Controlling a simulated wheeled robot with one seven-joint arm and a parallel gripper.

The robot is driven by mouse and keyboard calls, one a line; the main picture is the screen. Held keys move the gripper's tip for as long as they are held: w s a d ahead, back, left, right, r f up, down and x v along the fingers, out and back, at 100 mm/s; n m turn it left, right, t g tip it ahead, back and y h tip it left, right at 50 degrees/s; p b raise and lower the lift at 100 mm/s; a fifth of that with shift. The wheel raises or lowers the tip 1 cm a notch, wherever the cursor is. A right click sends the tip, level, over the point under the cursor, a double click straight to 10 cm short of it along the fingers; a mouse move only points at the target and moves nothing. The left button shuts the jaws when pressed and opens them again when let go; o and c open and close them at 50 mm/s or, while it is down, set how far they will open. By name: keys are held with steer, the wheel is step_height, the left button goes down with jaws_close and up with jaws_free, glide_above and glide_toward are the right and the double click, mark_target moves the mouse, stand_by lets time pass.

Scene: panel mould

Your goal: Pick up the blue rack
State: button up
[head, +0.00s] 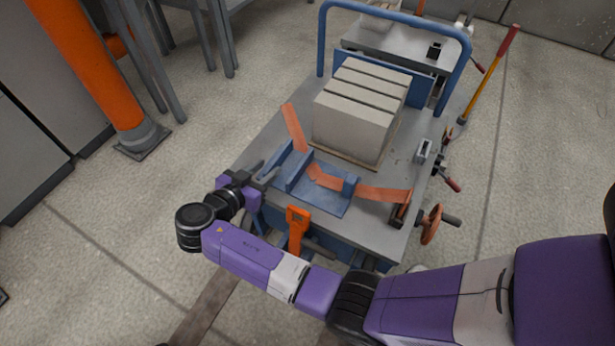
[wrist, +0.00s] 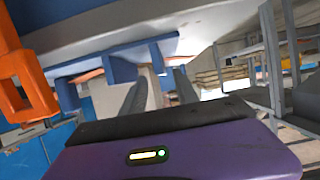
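The blue rack (head: 325,201) lies on the grey top of a cart, with a flat base and upright blue plates. An orange strap (head: 378,193) crosses it. My gripper (head: 267,174) is at the rack's left end, by the table's left edge. In the wrist view, the two grey fingers of my gripper (wrist: 160,90) stand apart, with nothing clearly held between them. The blue rack (wrist: 157,55) shows beyond the fingertips, in a tilted view. I cannot tell whether the fingers touch the rack.
A stack of grey blocks (head: 356,115) stands behind the rack on the cart top (head: 262,133). A blue tube handle (head: 393,13) rises at the back. An orange tool (head: 298,218) hangs at the front edge, near my arm. A handwheel (head: 431,224) sticks out right.

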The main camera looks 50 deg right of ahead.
mark_target(274, 162)
steer(key=b+x, duration=0.2)
steer(key=x, duration=0.4)
steer(key=shift+w+d, duration=0.15)
steer(key=shift+d, duration=0.1)
jaws_close()
stand_by(1.2)
